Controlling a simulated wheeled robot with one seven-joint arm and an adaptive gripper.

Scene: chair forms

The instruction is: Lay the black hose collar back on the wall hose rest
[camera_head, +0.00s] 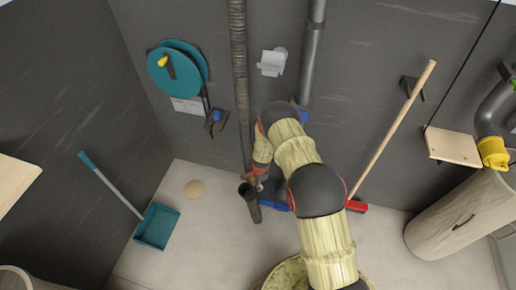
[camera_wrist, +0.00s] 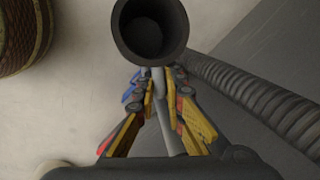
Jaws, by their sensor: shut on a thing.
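The black hose collar (camera_head: 250,203) is a dark open-ended tube, held tilted above the floor near the back wall. In the wrist view the collar (camera_wrist: 150,30) shows its round open mouth. My gripper (camera_head: 260,182) is shut on the collar; the wrist view shows the fingers (camera_wrist: 160,100) closed around a thin grey bar just below the mouth. A pale grey bracket (camera_head: 272,63) on the back wall, above and to the right of the collar, looks like the hose rest, but I cannot be sure. It appears empty. My arm hides part of the wall below it.
A ribbed hose (camera_head: 240,70) runs down the wall to the collar. A grey pipe (camera_head: 312,60) stands right of it.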

